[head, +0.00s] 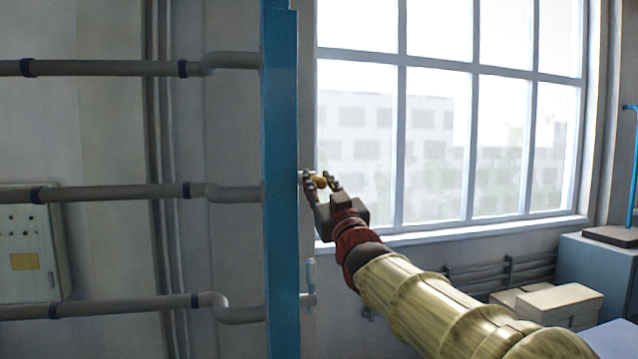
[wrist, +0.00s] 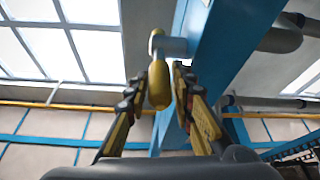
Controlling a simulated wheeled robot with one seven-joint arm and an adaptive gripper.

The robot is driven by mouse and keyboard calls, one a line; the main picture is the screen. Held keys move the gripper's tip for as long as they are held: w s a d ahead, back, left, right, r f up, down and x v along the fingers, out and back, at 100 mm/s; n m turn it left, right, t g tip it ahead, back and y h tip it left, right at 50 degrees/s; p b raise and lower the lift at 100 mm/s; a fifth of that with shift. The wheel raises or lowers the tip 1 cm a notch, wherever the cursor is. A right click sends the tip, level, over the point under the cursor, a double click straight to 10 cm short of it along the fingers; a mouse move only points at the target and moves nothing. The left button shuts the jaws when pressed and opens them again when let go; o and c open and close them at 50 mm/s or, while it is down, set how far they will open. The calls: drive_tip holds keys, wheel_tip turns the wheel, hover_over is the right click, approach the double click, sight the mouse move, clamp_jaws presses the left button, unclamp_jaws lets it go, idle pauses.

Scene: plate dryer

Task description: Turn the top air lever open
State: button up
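A yellow lever (wrist: 158,82) on a short grey stub stands out from the side of the blue post (wrist: 218,50). In the wrist view its long handle runs down between the two fingers of my gripper (wrist: 160,80). The fingers are apart, one on each side of the lever, very near it; a narrow gap shows on the right, and contact on the left is unclear. In the head view my gripper (head: 320,184) is at the right face of the post, around the small yellow lever (head: 320,182), partly hidden by the fingers.
A light blue lever (head: 310,272) sits lower on the same post (head: 281,220). Grey pipes (head: 110,192) run into the post from the left. A window (head: 450,120) is behind; boxes (head: 555,302) stand at lower right.

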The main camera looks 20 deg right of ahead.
clamp_jaws()
drive_tip(key=shift+r, duration=0.1)
idle(0.5)
